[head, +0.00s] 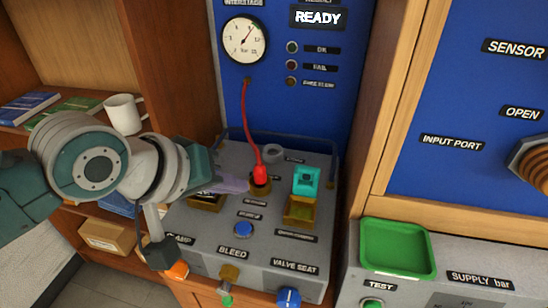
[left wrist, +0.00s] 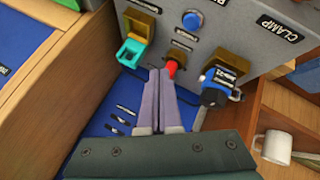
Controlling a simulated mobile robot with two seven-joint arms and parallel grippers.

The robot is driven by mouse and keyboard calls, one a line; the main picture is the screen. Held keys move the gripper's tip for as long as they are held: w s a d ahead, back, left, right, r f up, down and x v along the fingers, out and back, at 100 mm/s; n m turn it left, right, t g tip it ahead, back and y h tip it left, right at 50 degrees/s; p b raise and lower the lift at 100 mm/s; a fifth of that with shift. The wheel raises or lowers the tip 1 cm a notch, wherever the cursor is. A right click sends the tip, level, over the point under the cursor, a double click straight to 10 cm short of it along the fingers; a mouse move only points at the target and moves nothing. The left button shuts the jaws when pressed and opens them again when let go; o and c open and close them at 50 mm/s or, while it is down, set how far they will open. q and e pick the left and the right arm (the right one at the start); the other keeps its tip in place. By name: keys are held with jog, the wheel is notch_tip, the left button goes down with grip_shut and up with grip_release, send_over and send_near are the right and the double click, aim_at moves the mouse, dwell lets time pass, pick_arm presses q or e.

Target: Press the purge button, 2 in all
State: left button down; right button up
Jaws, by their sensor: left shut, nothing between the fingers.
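A round blue button (head: 244,229) sits on the sloped grey panel (head: 200,245), under small labels that I cannot read surely. It also shows in the left wrist view (left wrist: 191,19), and nothing touches it. My left gripper (head: 246,186) is shut and empty, its purple fingers over the panel. In the left wrist view the fingertips (left wrist: 163,72) lie close to the red hose plug (left wrist: 173,68), beyond the blue button as seen from the head. I cannot tell whether they touch the plug. My right gripper is not in view.
A red hose (head: 253,125) rises from the plug to the gauge panel. A cyan part (head: 306,180) sits in a yellowish holder to the right. A dark and blue device (left wrist: 220,82) stands beside the fingers. A READY display (head: 318,17) is lit. A green tray (head: 397,249) lies at right.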

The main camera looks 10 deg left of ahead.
pick_arm(q)
jog(key=shift+d+r+n+t+y, duration=0.1)
jog(key=shift+r+n+t+y, duration=0.2)
jog(key=shift+r+n, duration=0.35)
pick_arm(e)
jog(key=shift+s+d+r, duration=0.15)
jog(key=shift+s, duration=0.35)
pick_arm(q)
jog(key=shift+w, duration=0.1)
jog(key=shift+f, duration=0.1)
jog(key=b, duration=0.8)
send_over(240, 232)
notch_tip(240, 232, down, 7)
jog(key=shift+r, duration=0.15)
jog(key=shift+f+b, duration=0.55)
jog(key=shift+f, duration=0.4)
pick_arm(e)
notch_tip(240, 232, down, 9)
pick_arm(q)
jog(key=shift+f, duration=0.15)
